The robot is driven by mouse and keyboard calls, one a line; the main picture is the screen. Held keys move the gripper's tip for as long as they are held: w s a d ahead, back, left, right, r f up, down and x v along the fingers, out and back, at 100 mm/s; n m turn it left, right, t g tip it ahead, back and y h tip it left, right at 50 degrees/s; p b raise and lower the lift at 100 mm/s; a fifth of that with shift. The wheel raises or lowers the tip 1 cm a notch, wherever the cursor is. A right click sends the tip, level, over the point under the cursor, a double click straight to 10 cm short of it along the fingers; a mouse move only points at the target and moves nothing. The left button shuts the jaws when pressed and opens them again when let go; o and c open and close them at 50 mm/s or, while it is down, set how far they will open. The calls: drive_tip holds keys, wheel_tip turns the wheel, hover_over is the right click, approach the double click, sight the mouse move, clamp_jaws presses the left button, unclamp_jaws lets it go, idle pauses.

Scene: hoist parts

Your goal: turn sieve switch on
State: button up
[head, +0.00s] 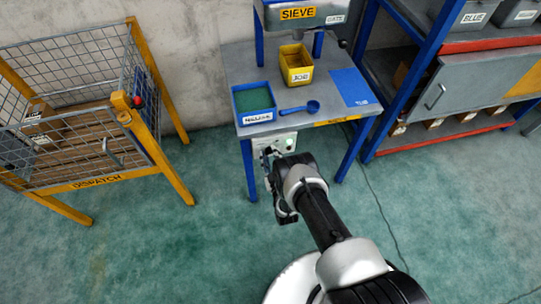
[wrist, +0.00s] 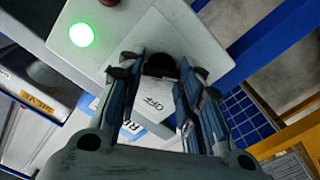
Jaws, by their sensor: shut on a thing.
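The sieve switch is a black knob (wrist: 160,64) on a pale grey switch box (wrist: 195,35). In the head view the box (head: 284,137) hangs under the front edge of the sieve table. A green lamp (wrist: 82,35) on the box is lit. The word OFF shows on the panel beside the knob, between my fingers. My gripper (wrist: 158,72) is shut on the knob, one finger on each side. In the head view my gripper (head: 268,157) is at the box and hides part of it. The sieve machine (head: 335,15) stands at the table's back.
The table (head: 300,112) holds a blue tray (head: 254,101) with green content, a yellow bin (head: 296,63), a blue scoop (head: 301,108) and a blue mat (head: 350,86). A dispatch cage (head: 138,120) stands left, a shelf rack (head: 405,75) right. A cable lies on the open floor.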

drive_tip(key=shift+w, duration=0.1)
drive_tip(key=o, duration=1.1)
drive_tip(key=shift+c, duration=0.2)
drive_tip(key=v, duration=1.2)
